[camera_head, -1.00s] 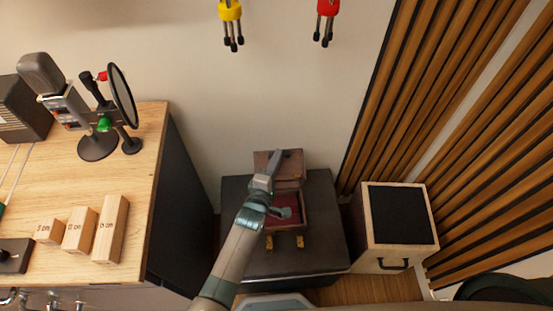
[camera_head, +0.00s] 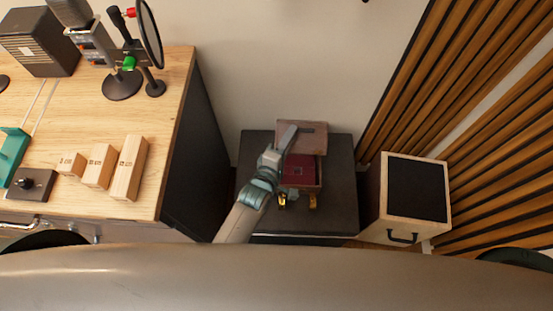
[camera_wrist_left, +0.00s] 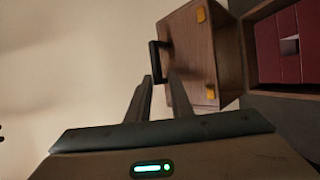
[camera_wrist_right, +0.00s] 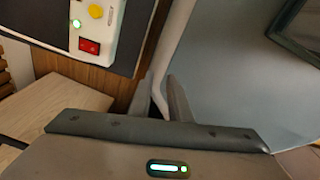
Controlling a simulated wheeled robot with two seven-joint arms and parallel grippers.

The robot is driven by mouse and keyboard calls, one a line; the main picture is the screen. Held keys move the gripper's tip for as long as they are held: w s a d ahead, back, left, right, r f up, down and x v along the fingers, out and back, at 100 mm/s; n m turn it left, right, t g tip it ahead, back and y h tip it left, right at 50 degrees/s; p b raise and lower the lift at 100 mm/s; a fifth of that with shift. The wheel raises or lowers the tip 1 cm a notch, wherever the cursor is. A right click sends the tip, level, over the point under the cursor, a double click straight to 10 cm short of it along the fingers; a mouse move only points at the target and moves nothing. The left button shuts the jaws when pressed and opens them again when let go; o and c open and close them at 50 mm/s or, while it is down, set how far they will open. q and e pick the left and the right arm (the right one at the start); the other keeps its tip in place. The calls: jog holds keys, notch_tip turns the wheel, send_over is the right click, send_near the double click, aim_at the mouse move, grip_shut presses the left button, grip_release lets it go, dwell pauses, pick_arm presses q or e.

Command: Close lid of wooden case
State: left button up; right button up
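The wooden case sits on a dark stand (camera_head: 335,215), its dark red lined inside (camera_head: 298,174) showing and its brown lid (camera_head: 315,134) raised at the back. Gold clasps (camera_head: 312,201) show at its front. My left gripper (camera_head: 287,138) is at the left part of the lid. In the left wrist view the lid (camera_wrist_left: 195,55) has a black handle (camera_wrist_left: 154,62) at its edge. The left fingers (camera_wrist_left: 160,82) are apart, close to the handle and lid; contact is unclear. My right gripper (camera_wrist_right: 160,85) has its fingers apart, empty, away from the case.
A wooden desk (camera_head: 165,80) with microphone and wooden blocks (camera_head: 128,168) stands left. Slatted wall panels (camera_head: 470,80) rise at the right. A pale panel (camera_wrist_right: 240,60) is close to my right gripper.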

pick_arm(q)
jog(key=b+v, duration=0.1)
jog(key=v, duration=0.9)
jog(key=shift+r, duration=0.4)
pick_arm(e)
jog(key=shift+w+a+f, duration=0.2)
jog(key=shift+w+f, duration=0.45)
jog(key=shift+w, duration=0.1)
pick_arm(q)
jog(key=shift+a, duration=0.1)
